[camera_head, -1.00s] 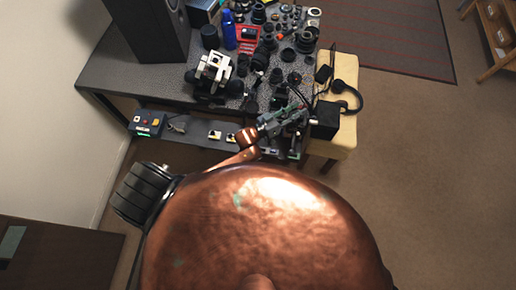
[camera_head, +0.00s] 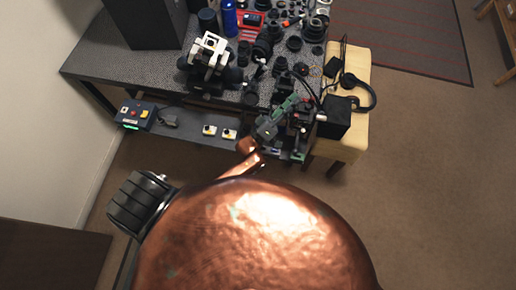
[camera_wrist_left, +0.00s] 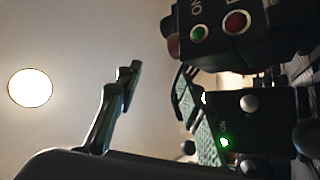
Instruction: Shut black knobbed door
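A black box-like face with a pale round knob (camera_wrist_left: 250,103) and a lit green light fills the right of the left wrist view. This may be the black knobbed door; whether it stands ajar cannot be told. My left gripper (camera_head: 285,115) is beside that corner, left of the black box, among dark parts. In the left wrist view its fingers (camera_wrist_left: 156,84) look apart with nothing between them. Contact with the black face cannot be told. My right gripper is not in view.
The grey speckled table (camera_head: 110,62) is crowded with lenses and tools. A control box (camera_head: 136,116) sits on the lower shelf at left. A cream stool (camera_head: 356,140) with headphones (camera_head: 362,92) stands right of the table.

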